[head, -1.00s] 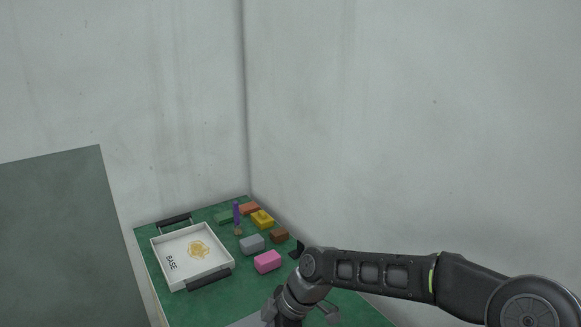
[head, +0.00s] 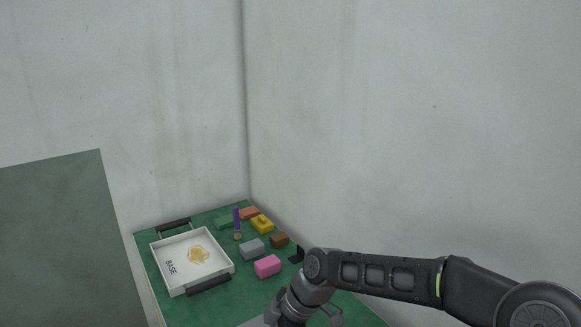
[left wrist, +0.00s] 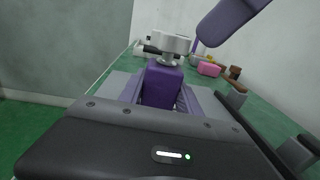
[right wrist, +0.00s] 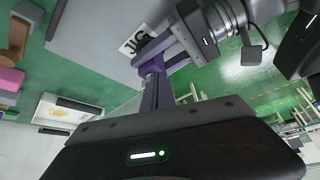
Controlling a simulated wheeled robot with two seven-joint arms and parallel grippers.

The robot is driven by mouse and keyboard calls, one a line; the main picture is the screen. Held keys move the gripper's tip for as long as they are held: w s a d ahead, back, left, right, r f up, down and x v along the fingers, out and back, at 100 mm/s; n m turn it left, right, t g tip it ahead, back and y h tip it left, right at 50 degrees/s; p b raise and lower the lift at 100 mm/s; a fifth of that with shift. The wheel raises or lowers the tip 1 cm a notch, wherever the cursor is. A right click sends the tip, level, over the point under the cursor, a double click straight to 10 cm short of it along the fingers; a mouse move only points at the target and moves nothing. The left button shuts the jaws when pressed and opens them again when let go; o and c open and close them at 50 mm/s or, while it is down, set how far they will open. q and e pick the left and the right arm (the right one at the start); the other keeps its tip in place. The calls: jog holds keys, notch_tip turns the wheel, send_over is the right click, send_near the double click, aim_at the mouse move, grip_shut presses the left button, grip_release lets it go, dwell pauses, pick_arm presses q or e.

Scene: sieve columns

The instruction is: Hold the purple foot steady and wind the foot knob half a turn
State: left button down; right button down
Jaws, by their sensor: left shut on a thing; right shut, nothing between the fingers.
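The purple foot (left wrist: 160,86) stands between the pale purple fingers of my left gripper (left wrist: 159,99), which is shut on it. In the right wrist view, the left gripper (right wrist: 160,50) lies beyond my right fingers (right wrist: 152,74). The knob is not clear there. The head view hides the foot.
A white tray marked BASE (head: 171,268) stands at the table's left. A pink block (head: 268,266), grey block (head: 252,248), yellow block (head: 262,225), brown block (head: 279,240) and purple post (head: 236,218) stand right of it. A JIG label (right wrist: 135,41) lies on a grey surface.

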notch_tip(320, 180, up, 5)
jog(key=shift+r, duration=0.1)
dwell(0.4)
jog(key=w, duration=0.3)
jog(key=shift+w+a+r, duration=0.15)
jog(key=shift+a+r, duration=0.1)
jog(key=shift+r, duration=0.15)
jog(key=shift+f, duration=0.1)
notch_tip(320, 180, down, 7)
dwell(0.5)
jog(key=shift+s+a, duration=0.2)
jog(key=shift+a, duration=0.05)
dwell(0.7)
